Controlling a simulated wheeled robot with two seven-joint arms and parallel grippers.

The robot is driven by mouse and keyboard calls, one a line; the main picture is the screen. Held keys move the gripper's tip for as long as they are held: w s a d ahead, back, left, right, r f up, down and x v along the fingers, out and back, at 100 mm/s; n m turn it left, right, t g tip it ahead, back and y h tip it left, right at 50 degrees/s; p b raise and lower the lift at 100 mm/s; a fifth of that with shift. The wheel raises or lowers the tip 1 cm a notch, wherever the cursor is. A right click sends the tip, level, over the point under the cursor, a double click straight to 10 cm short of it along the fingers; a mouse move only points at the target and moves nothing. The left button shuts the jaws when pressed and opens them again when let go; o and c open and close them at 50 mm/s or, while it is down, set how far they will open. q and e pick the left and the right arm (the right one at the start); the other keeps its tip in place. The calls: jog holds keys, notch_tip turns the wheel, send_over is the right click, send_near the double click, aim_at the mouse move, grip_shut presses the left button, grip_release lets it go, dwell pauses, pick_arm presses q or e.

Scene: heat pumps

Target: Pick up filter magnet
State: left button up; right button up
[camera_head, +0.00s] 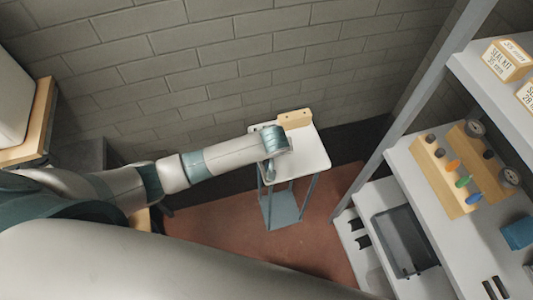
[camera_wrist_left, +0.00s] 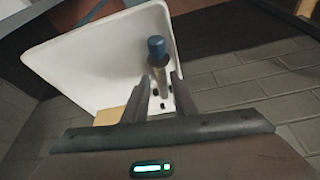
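A slim upright rod with a blue cap (camera_wrist_left: 157,48) and a grey-brown metal body, which looks like the filter magnet, stands over a small white table (camera_wrist_left: 95,70) in the left wrist view. My left gripper (camera_wrist_left: 158,92) is open, with one dark finger on each side of the rod's lower part. A gap shows between rod and fingers; I cannot tell whether either touches. In the head view my left arm reaches over the white table (camera_head: 312,160), and its wrist hides the rod. My right gripper is not in view.
A wooden block (camera_head: 295,119) sits at the table's back edge, near the brick wall (camera_head: 220,60). At right, shelving (camera_head: 405,165) holds a wooden rack (camera_head: 445,180) with coloured tools, gauges and a dark tray (camera_head: 403,242). Reddish floor (camera_head: 225,240) lies open before the table.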

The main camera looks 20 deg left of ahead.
pick_arm(q)
jog(key=shift+p+x, duration=0.45)
jog(key=shift+x, duration=1.25)
jog(key=shift+s, duration=0.1)
grip_shut()
